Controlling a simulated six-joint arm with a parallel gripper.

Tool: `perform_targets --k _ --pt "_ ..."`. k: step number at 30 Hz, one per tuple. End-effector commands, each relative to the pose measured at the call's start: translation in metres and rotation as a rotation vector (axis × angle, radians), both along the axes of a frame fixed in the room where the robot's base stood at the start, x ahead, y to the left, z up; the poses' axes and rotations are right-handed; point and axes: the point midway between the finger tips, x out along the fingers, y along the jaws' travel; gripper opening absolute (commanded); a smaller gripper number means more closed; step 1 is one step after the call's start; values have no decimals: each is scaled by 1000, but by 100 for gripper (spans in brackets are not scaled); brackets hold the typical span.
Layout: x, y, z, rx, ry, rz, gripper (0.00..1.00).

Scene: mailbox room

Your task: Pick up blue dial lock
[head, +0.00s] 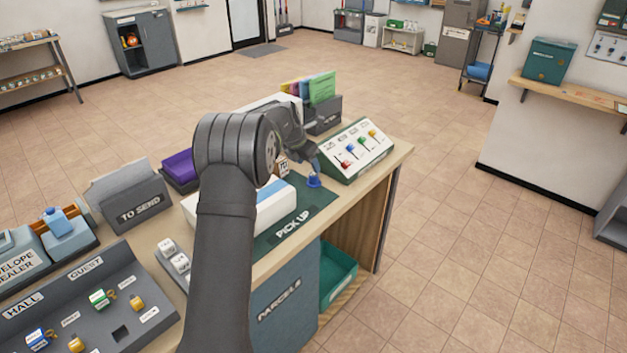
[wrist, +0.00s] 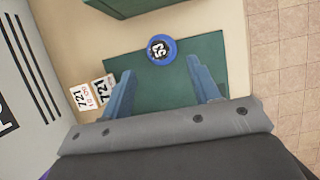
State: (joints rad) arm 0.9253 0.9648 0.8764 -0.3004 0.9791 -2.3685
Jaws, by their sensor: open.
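The blue dial lock (head: 314,181) sits on the green PICK UP mat (head: 268,240) near the counter's right end. In the wrist view the lock (wrist: 161,49) is seen from above, with a dark dial face and white markings. My gripper (wrist: 163,78) is open, its two blue fingers apart with bare green mat (wrist: 150,88) between them. In the head view my gripper (head: 313,165) is just above and behind the lock, partly hidden by my arm.
A sloped panel with coloured switches (head: 352,147) stands close behind the lock. A white and blue parcel (head: 275,204) lies left of it on the mat. Small tags marked 721 (wrist: 104,86) lie left of the fingers. The counter's edge (head: 360,200) is to the right.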

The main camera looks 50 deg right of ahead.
Motion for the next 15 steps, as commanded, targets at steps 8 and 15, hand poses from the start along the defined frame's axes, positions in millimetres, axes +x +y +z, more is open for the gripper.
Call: perform_targets --k 8,15 --pt "0 -11 -23 -1 0 0 56" --pt "0 -21 -43 1 1 -1 56"
